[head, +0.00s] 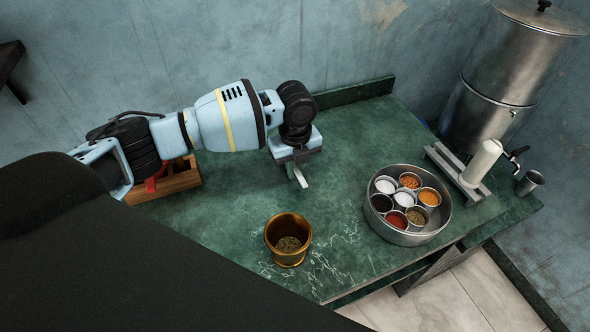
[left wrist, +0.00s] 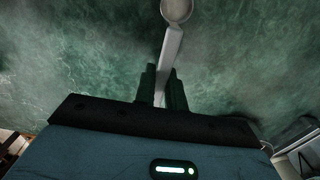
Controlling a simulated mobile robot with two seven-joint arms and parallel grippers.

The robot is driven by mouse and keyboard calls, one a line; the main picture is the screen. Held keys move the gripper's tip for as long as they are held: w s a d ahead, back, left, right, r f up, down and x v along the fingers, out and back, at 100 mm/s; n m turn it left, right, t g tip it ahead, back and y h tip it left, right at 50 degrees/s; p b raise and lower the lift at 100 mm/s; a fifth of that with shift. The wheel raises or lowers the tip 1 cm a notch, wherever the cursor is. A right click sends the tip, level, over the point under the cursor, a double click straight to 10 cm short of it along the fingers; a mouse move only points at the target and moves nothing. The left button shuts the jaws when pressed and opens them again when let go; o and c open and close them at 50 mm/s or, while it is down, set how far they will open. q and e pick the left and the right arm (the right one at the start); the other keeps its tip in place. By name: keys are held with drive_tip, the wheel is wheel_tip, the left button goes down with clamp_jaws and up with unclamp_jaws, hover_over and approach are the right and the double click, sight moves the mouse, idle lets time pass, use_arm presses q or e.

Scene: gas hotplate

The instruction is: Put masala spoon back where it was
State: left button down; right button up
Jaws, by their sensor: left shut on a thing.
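My left gripper (head: 298,163) is above the green counter, behind the brass cup and left of the round spice tin. It is shut on the masala spoon (head: 300,177), of which a short pale piece shows below the gripper in the head view. In the left wrist view the spoon (left wrist: 171,45) sticks out from between the two dark fingers (left wrist: 161,88), with its round bowl at the top edge. The bowl looks empty. The round steel spice tin (head: 407,236) holds several small cups of coloured spices. My right gripper is not in view.
A brass cup (head: 274,238) with dark contents stands near the counter's front. A wooden box (head: 180,182) is at the left, beneath my arm. A large steel dispenser (head: 490,110) and a small metal cup (head: 530,182) are at the right.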

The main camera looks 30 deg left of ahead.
use_arm(q)
drive_tip(key=shift+f, duration=0.65)
drive_tip(key=shift+f, duration=0.1)
drive_tip(key=shift+f, duration=0.1)
drive_tip(key=c, duration=1.5)
unclamp_jaws()
drive_tip(key=shift+o, duration=0.2)
wheel_tip(320, 180, up, 12)
drive_tip(key=shift+r+p, duration=0.2)
drive_tip(key=shift+p, duration=0.2)
drive_tip(key=shift+d, duration=0.1)
